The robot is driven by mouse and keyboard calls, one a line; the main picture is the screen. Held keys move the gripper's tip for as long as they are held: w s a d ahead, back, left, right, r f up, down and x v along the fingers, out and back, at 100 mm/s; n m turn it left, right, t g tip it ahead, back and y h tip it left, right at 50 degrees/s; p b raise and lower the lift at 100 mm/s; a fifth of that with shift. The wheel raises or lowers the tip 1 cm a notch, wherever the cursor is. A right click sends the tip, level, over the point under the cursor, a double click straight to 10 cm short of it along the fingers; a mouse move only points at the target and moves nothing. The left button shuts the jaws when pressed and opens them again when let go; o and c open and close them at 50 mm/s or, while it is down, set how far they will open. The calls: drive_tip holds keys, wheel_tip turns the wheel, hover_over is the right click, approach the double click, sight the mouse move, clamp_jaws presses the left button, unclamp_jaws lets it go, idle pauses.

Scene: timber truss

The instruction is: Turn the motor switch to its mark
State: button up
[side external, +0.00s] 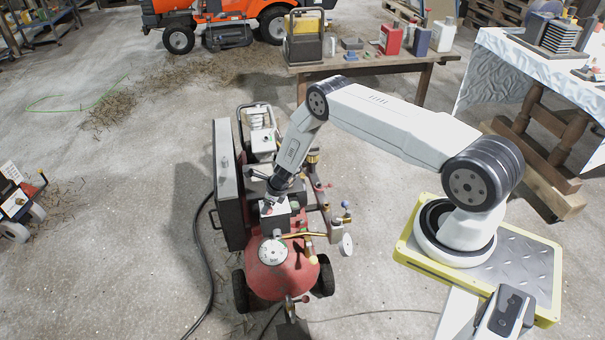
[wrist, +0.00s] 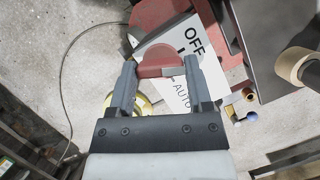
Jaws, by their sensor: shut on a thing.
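The motor switch is a red knob (wrist: 160,65) on a white plate (wrist: 209,72) lettered OFF and AUTO, seen in the wrist view. Short dark mark lines show on the plate beside the lettering. My gripper (wrist: 161,72) is shut on the red knob, one finger on each side of it. The plate is partly hidden behind the fingers. The knob is too small to make out clearly there.
A pressure gauge (side external: 347,244) and brass fittings stand right of the switch box, and a round dial (side external: 272,252) sits in front. A grey upright panel (side external: 226,172) stands close on the left. A black hose (side external: 211,260) lies on the floor.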

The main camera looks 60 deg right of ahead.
drive_tip(key=shift+n+g+y, duration=0.3)
drive_tip(key=shift+n+y, duration=0.1)
drive_tip(key=shift+n, duration=0.85)
drive_tip(key=shift+n+g+y, duration=0.3)
drive_tip(key=shift+n+y, duration=0.1)
drive_tip(key=shift+n, duration=0.85)
drive_tip(key=o, duration=1.3)
drive_tip(key=shift+v, duration=3.9)
drive_tip(key=shift+r, duration=0.1)
